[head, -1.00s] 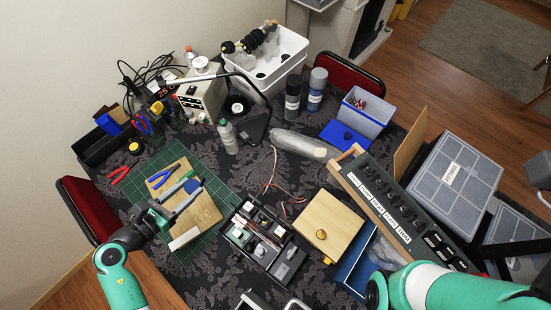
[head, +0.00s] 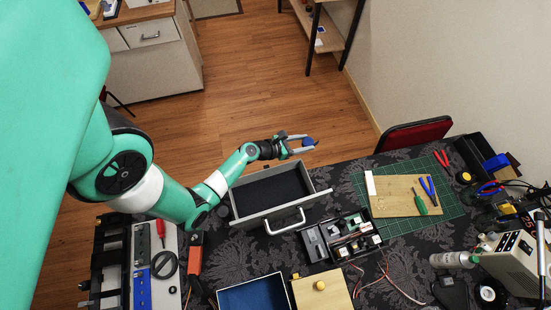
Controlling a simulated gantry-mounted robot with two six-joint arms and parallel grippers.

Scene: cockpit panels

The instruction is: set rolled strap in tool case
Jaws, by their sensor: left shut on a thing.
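My left gripper (head: 301,144) is shut on the rolled strap (head: 309,141), a small blue piece between its fingertips. It holds the strap above the far right edge of the tool case. The tool case (head: 320,196) is an open grey box with a dark lining and a pale handle on its near side. The visible part of its inside looks empty. The strap is outside the case, apart from it. My right gripper is not in view.
A black parts tray (head: 309,246) stands close to the case's near right side. A wooden board (head: 393,206) with pliers and a screwdriver lies on a green mat (head: 447,205). A blue-lined box (head: 243,299) and a panel with a red-handled tool (head: 160,229) are nearer and left.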

